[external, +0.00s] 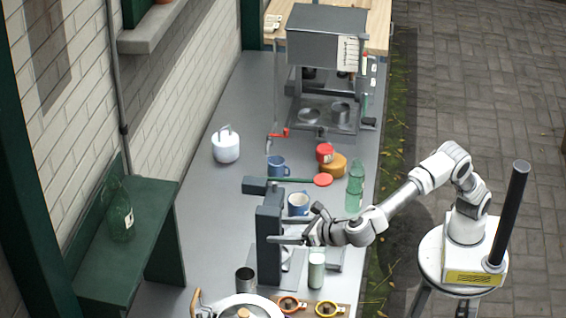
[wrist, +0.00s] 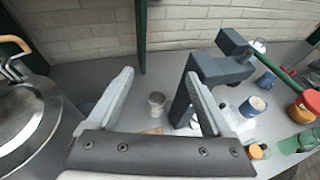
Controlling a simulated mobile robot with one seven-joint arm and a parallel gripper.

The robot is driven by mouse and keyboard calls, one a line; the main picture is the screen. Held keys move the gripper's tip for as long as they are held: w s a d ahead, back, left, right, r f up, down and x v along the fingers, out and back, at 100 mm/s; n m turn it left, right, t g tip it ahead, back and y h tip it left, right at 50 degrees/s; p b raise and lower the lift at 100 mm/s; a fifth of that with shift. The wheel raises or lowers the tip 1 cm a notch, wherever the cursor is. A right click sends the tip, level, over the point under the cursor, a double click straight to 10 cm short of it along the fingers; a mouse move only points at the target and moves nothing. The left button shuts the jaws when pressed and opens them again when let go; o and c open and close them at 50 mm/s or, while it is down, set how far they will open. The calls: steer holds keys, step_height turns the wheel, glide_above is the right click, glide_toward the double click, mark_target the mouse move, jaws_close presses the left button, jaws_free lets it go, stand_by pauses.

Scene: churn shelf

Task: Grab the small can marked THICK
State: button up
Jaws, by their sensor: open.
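A small grey metal can (external: 245,280) stands upright on the counter, left of the pale cylinder and near the front. In the wrist view this can (wrist: 156,103) sits between my spread fingers, farther out, and neither finger touches it. No THICK marking can be read on any can. My gripper (external: 294,224) is open and empty, above the counter beside the dark grey upright stand (external: 269,240). In the wrist view the gripper (wrist: 160,73) shows both fingers wide apart. A pale green-white cylinder (external: 316,268) stands below my wrist.
The dark stand (wrist: 182,105) rises close by my right finger. A large lidded metal pot (wrist: 30,115) is at left. Blue-white mugs (external: 298,203), green bottles (external: 355,185) and red and orange containers (external: 333,166) stand beyond.

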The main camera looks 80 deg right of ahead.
glide_toward(237, 276)
steer(key=x, duration=0.4)
steer(key=shift+w+a+r, duration=0.1)
steer(key=shift+a, duration=0.05)
steer(key=shift+f+x, duration=0.1)
steer(key=shift+x, duration=1.5)
steer(key=shift+f+x, duration=0.15)
steer(key=shift+x, duration=1.45)
steer(key=c, duration=1.1)
steer(key=shift+r, duration=0.1)
steer(key=shift+c, duration=0.5)
steer(key=shift+r, duration=0.1)
